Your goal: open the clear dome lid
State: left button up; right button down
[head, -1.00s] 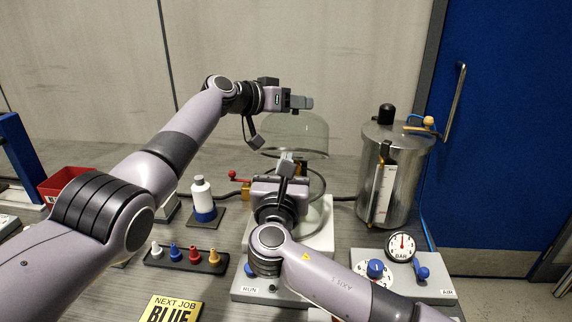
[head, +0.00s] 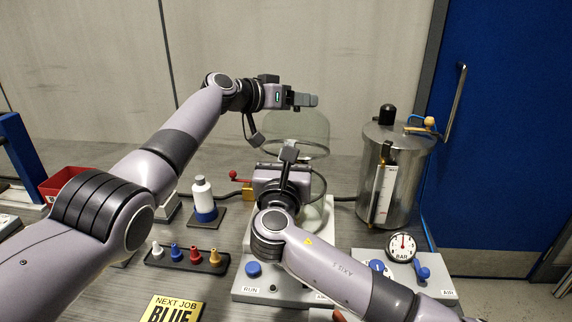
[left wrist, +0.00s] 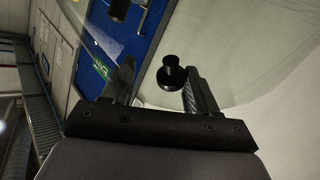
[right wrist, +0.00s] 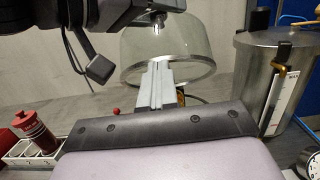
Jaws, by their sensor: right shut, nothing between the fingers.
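The clear dome lid (head: 303,130) is in the middle of the head view, behind the right gripper. It also shows in the right wrist view (right wrist: 190,52), with a pale rim at its lower edge. My left gripper (head: 305,100) is at the dome's top. In the left wrist view its fingers (left wrist: 160,85) are spread, with a black knob (left wrist: 172,76) between them, nearer the right finger; a gap shows on the left. My right gripper (head: 288,152) is shut and empty in front of the dome, its fingers (right wrist: 157,85) together below the rim.
A steel tank (head: 395,185) stands right of the dome, and a gauge (head: 402,247) is at front right. A white bottle (head: 203,195), a rack of coloured nozzles (head: 187,258) and a red bin (head: 65,182) are to the left.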

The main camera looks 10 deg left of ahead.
pick_arm(q)
jog(key=shift+s+f, duration=0.1)
jog(key=shift+f, duration=0.2)
dwell(0.4)
